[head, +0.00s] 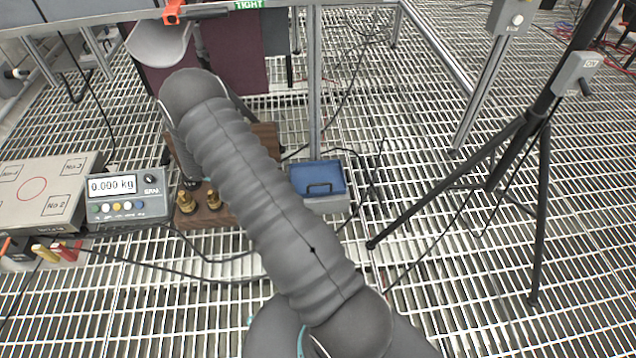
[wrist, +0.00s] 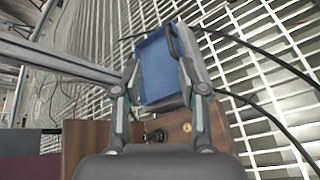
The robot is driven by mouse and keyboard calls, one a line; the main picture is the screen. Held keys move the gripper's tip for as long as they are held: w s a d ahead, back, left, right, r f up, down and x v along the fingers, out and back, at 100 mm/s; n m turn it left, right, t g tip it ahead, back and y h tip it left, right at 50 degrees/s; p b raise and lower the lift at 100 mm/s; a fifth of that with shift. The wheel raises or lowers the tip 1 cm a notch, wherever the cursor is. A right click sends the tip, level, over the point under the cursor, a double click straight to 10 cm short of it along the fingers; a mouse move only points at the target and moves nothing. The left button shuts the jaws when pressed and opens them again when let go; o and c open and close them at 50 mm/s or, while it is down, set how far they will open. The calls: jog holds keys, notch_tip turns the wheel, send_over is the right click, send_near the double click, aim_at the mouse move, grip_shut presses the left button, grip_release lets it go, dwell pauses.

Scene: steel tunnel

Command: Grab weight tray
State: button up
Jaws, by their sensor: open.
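My gripper (wrist: 158,66) is open in the wrist view, its two fingers spread. A blue-topped tray (wrist: 161,72) with grey sides and a dark handle shows between and beyond the fingertips; I see no clear contact. In the head view the blue tray (head: 318,179) sits low, right of my arm. A brown wooden tray or box (head: 226,216) holding brass weights (head: 212,198) stands left of it, partly hidden by my arm. In the wrist view the wooden box (wrist: 88,143) lies behind the gripper's base. My gripper is hidden in the head view.
A scale display (head: 126,198) reading 0.000 kg stands at left beside a grey platform (head: 50,190). A black tripod (head: 515,140) stands at right. A metal frame post (head: 313,90) rises behind the blue tray. Cables cross the grated floor, which is open in front.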

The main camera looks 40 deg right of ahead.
jog(key=n+h, duration=0.1)
send_near(314, 185)
jog(key=a+r, duration=0.1)
jog(key=a, duration=0.2)
jog(key=f, duration=0.1)
jog(key=shift+h, duration=0.3)
jog(key=x, duration=1.4)
jog(key=shift+w+d+r, duration=0.2)
jog(key=shift+w, duration=0.25)
grip_shut()
